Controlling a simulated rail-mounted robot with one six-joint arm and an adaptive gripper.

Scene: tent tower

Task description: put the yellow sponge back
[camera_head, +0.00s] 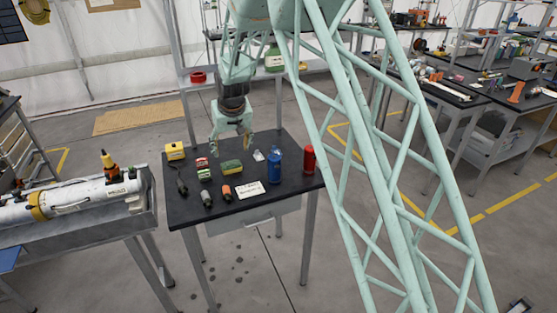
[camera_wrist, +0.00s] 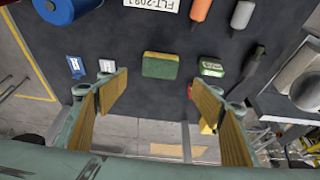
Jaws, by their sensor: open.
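The yellow sponge (camera_head: 232,167), yellow with a green layer, lies on the dark tabletop (camera_head: 215,215), near the middle of the back half. It also shows in the wrist view (camera_wrist: 160,66), mostly green from there. My gripper (camera_head: 231,148) is open and empty above the back edge of the table, just behind and above the sponge in the head view. In the wrist view my gripper (camera_wrist: 156,86) has its fingers spread, with the sponge ahead between their lines and apart from them.
A blue bottle (camera_head: 274,166) and a red cylinder (camera_head: 309,159) stand to the right. A yellow box (camera_head: 174,151) is at the back left. Small items and a white label card (camera_head: 250,190) lie around the sponge. A white tube assembly (camera_head: 75,196) is on the left bench.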

